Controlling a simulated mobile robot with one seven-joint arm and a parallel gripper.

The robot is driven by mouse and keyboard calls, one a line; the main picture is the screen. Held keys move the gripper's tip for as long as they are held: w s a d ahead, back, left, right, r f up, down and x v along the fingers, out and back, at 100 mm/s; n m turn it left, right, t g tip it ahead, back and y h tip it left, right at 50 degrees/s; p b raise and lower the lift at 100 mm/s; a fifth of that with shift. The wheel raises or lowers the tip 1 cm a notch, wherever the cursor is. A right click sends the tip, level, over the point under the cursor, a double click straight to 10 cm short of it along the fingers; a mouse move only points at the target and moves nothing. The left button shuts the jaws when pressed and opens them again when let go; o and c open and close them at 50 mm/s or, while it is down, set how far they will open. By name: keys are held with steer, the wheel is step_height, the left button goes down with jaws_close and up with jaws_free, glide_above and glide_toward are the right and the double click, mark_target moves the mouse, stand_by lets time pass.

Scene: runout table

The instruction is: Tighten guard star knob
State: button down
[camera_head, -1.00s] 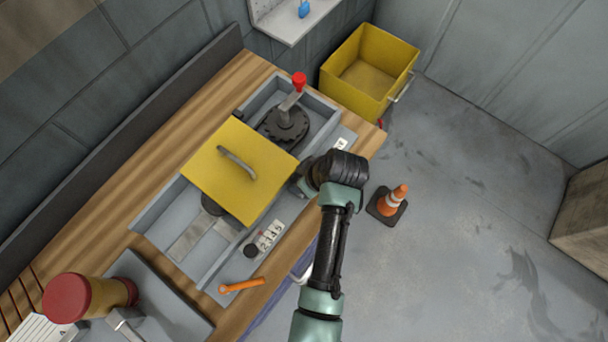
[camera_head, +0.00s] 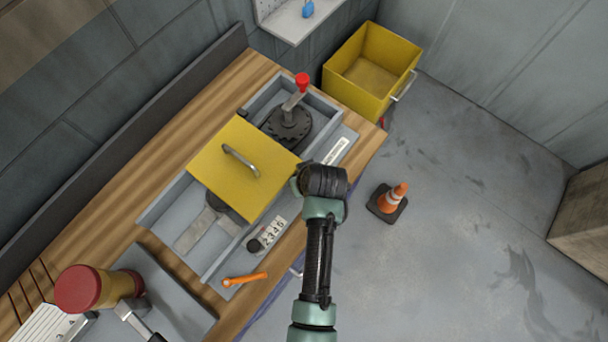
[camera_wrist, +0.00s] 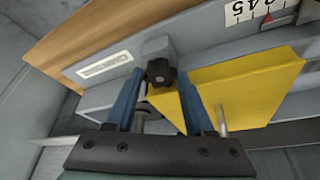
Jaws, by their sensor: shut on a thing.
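The black star knob (camera_wrist: 161,72) sits on a grey block at the edge of the yellow guard (camera_wrist: 235,82). My gripper (camera_wrist: 161,76) has its blue fingers on either side of the knob and is shut on it. In the head view the yellow guard (camera_head: 238,168) lies flat over the grey machine bed, its curved handle on top. There my dark wrist (camera_head: 325,181) is at the guard's right corner and hides the knob and my fingers.
A black wheel with a red-handled crank (camera_head: 302,80) stands behind the guard. A number counter (camera_head: 271,234) and an orange lever (camera_head: 245,279) are at the front edge. A yellow bin (camera_head: 368,75) and a traffic cone (camera_head: 392,198) are to the right.

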steer(key=shift+c, duration=1.4)
jaws_free()
steer(key=shift+a, duration=0.1)
